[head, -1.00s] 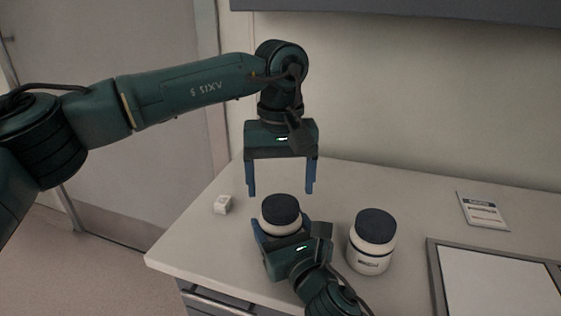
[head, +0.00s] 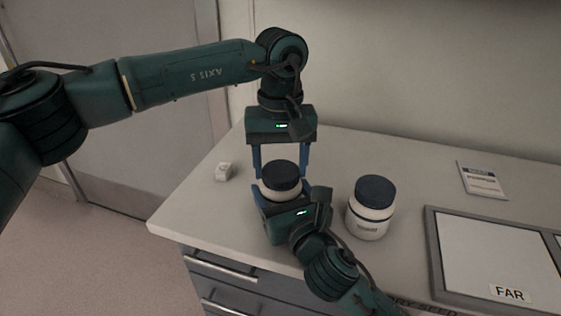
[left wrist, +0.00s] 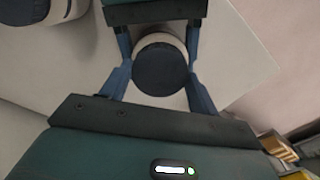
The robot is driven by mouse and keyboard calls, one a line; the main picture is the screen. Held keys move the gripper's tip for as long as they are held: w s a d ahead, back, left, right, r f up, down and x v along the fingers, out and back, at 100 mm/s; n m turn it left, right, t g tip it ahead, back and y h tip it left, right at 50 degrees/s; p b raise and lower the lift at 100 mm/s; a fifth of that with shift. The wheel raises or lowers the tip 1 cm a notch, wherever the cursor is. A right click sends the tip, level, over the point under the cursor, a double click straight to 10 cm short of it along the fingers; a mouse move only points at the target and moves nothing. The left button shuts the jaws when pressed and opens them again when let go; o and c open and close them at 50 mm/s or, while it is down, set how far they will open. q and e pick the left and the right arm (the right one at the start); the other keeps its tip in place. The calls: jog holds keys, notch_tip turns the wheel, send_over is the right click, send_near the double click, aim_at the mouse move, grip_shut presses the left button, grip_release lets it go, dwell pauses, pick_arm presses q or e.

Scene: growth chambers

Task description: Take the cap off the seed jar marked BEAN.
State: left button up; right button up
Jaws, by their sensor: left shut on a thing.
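A white seed jar with a dark blue cap (head: 281,176) stands near the counter's left front; its label is hidden from me. My left gripper (head: 281,176) comes straight down from above, its blue fingers shut on the two sides of the cap. The left wrist view shows the round cap (left wrist: 160,66) between the fingers. My right gripper (head: 282,200) comes from the front, low down, with its fingers on both sides of the white jar body. The cap sits on the jar, with no gap that I can see. A second capped white jar (head: 370,222) stands to the right, its label too small to read.
A grey-framed tray (head: 432,240) marked FAR lies at the right. The counter (head: 200,205) is clear at the left and behind the jars.

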pick_arm(q)
jog(key=c, duration=0.3)
jog(key=n, duration=0.3)
jog(key=shift+n, duration=0.4)
jog(key=n, duration=1.4)
jog(key=shift+r+n, duration=0.1)
jog(key=shift+n, duration=0.3)
jog(key=n, duration=1.2)
jog(key=shift+n, duration=0.4)
jog(key=n, duration=0.4)
jog(key=shift+n, duration=0.3)
jog(key=shift+r, duration=0.25)
jog(key=shift+r, duration=0.9)
